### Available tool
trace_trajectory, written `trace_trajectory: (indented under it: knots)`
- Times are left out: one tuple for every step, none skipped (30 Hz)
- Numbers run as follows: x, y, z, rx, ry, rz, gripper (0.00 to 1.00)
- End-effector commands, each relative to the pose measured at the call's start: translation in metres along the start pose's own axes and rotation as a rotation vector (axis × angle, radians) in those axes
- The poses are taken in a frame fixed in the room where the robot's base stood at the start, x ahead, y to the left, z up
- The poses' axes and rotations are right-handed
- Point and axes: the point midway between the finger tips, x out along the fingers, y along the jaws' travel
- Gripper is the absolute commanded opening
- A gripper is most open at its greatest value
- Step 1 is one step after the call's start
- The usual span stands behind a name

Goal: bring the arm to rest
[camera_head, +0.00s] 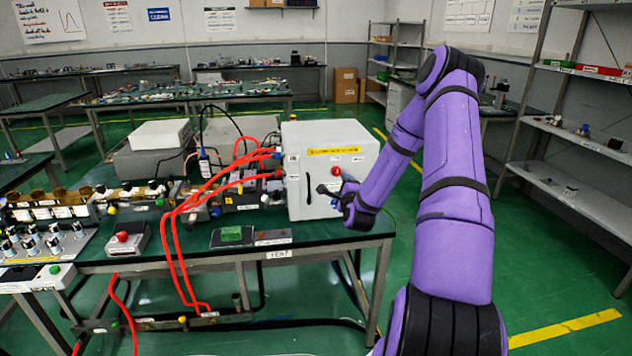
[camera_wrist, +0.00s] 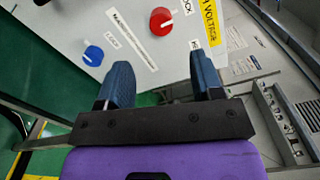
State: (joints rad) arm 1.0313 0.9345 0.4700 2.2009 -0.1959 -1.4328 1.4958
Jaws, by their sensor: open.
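My purple arm reaches from the lower right toward the workbench in the head view. My gripper (camera_head: 325,191) is in front of the white box's front panel, near its right side. In the wrist view my gripper (camera_wrist: 163,80) is open, with two dark blue fingers apart and nothing between them. The white high-voltage box (camera_head: 305,150) has a yellow label, a red knob (camera_wrist: 161,21) and a blue knob (camera_wrist: 93,56). Both knobs lie beyond the fingertips in the wrist view. I cannot tell how far the fingertips are from the panel.
Red cables (camera_head: 172,245) run from the box over the bench edge (camera_head: 235,258) and down. A small box with a red button (camera_head: 125,238) and a green-topped device (camera_head: 232,236) sit on the bench. Shelves (camera_head: 570,140) stand at right. Green floor (camera_head: 560,270) is clear right of my arm.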

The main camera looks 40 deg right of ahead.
Motion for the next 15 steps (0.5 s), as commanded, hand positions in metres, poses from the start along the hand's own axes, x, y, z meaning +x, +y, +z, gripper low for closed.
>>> trace_trajectory:
  knots:
    - [0.0,0.0,0.0,0.0,0.0,0.0,0.6]
    - [0.0,0.0,0.0,0.0,0.0,0.0,0.6]
    - [0.0,0.0,0.0,0.0,0.0,0.0,0.6]
    - [0.0,0.0,0.0,0.0,0.0,0.0,0.6]
    - [0.0,0.0,0.0,0.0,0.0,0.0,0.6]
    - [0.0,0.0,0.0,-0.001,0.0,0.0,0.6]
    - [0.0,-0.001,0.001,-0.003,-0.001,0.001,0.6]
    - [0.0,-0.001,0.002,-0.008,-0.004,0.003,0.6]
    - [0.001,-0.003,0.005,-0.019,-0.01,0.009,0.6]
    - [0.001,-0.005,0.009,-0.033,-0.017,0.018,0.6]
    - [0.001,-0.007,0.013,-0.051,-0.025,0.028,0.6]
    - [0.002,-0.011,0.021,-0.083,-0.039,0.046,0.6]
    - [0.002,-0.014,0.028,-0.111,-0.051,0.062,0.6]
    - [0.002,-0.018,0.035,-0.144,-0.065,0.079,0.6]
    - [0.002,-0.023,0.046,-0.192,-0.086,0.106,0.6]
